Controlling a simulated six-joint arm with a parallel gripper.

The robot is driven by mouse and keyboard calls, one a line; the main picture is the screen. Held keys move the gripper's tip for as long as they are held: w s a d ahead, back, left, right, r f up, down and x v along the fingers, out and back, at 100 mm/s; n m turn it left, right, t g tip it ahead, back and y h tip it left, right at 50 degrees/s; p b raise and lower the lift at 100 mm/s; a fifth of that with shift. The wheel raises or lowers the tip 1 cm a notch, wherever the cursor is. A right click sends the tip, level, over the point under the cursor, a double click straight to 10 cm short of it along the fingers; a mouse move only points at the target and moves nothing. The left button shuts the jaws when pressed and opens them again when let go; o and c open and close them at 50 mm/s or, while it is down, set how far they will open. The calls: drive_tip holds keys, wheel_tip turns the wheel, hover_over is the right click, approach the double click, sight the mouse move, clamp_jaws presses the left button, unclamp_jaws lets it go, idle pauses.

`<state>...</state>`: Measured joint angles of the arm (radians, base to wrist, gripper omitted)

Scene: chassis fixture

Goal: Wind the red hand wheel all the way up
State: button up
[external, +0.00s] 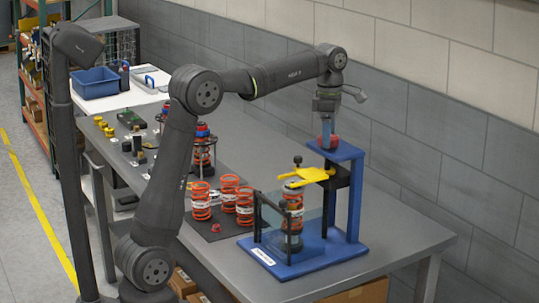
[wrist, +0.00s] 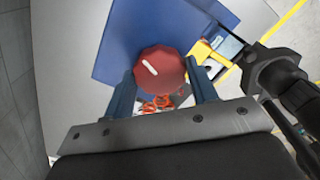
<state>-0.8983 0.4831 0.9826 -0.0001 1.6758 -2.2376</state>
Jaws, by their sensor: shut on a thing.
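The red hand wheel (wrist: 160,72) sits on top of the blue fixture (wrist: 112,58), with a white mark on its upper face. In the external view the wheel (external: 327,141) shows small below my gripper (external: 327,128). In the wrist view my gripper (wrist: 160,88) points down with one blue finger on each side of the wheel, shut on its rim. The fixture's yellow plate (external: 306,176) sits midway up the column, above an orange spring unit (external: 292,215) behind a clear guard. The wheel's shaft is hidden.
Several orange springs (external: 201,200) stand on a dark mat left of the fixture. A blue bin (external: 95,83) and small yellow parts stand farther back. A grey block wall is close behind the fixture. The bench front right (external: 410,239) is clear.

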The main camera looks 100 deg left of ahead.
drive_tip(key=n, duration=0.4)
drive_tip(key=o, duration=0.9)
drive_tip(key=shift+r, duration=3.5)
drive_tip(key=shift+f, duration=0.15)
